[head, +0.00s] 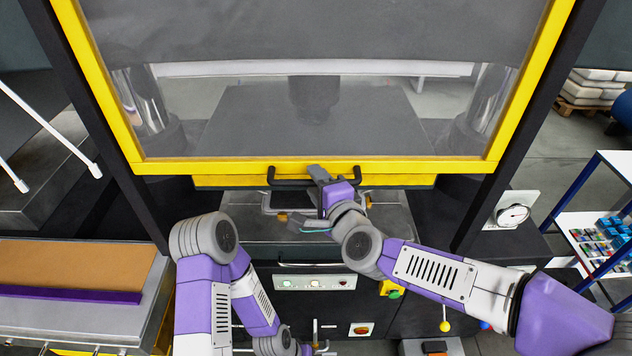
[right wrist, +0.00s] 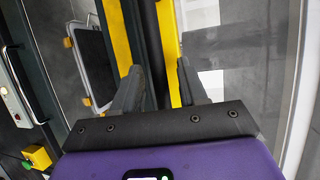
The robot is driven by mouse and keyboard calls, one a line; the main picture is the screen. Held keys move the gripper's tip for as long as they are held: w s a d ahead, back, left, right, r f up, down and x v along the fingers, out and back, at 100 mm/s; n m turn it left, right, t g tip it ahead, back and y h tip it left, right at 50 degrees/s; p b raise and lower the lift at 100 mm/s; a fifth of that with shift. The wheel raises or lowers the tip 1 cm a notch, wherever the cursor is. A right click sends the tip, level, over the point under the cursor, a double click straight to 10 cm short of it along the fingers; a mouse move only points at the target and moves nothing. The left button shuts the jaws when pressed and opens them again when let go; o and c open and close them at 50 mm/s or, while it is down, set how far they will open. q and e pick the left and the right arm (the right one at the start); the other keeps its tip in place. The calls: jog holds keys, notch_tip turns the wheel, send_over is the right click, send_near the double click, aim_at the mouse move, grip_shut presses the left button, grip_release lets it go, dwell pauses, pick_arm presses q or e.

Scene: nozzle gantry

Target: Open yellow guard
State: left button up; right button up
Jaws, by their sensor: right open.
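The yellow guard (head: 320,166) is a large yellow frame around a clear pane on the front of the machine. A black bar handle (head: 286,182) runs along its lower edge. My right gripper (head: 316,172) is at the middle of this handle, with its jaws open. In the right wrist view the two dark fingers (right wrist: 158,88) stand apart on either side of the black handle bar (right wrist: 150,45), with yellow frame beyond. I cannot tell whether a finger touches the bar. My left arm is folded low at the left; its gripper does not show clearly.
Below the guard are a grey bed and a panel with buttons (head: 315,283). A bench with a brown board (head: 75,265) is at the left.

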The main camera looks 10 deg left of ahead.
jog(key=b+v, duration=0.1)
jog(key=v, duration=0.5)
jog(key=shift+s+d+b, duration=0.2)
jog(key=shift+s+b, duration=0.15)
jog(key=w+d+f+n+g+h+b, duration=0.1)
jog(key=d+f+g+b, duration=0.15)
jog(key=f, duration=0.95)
jog(key=w+d+f+n+g+h+b, duration=0.15)
jog(key=d+f, duration=0.25)
jog(key=f, duration=0.8)
jog(key=d+f+n+g+h+b, duration=0.1)
jog(key=d+f+h+b, duration=0.15)
jog(key=f, duration=0.85)
jog(key=s+d+f+n+g+b, duration=0.1)
jog(key=s+d+f+g, duration=0.1)
jog(key=s+f, duration=0.4)
jog(key=s+d+f+n+g+b, duration=0.2)
jog(key=s+f, duration=0.4)
jog(key=f, duration=0.6)
jog(key=s+d+f+n+g+b, duration=0.1)
jog(key=s+d+f+n+g, duration=0.1)
jog(key=s+f, duration=0.4)
notch_tip(320, 180, down, 4)
jog(key=shift+d+r+g, duration=0.1)
jog(key=shift+d+g, duration=0.5)
jog(key=shift+d, duration=0.55)
jog(key=shift+s+n, duration=0.15)
jog(key=shift+n, duration=0.1)
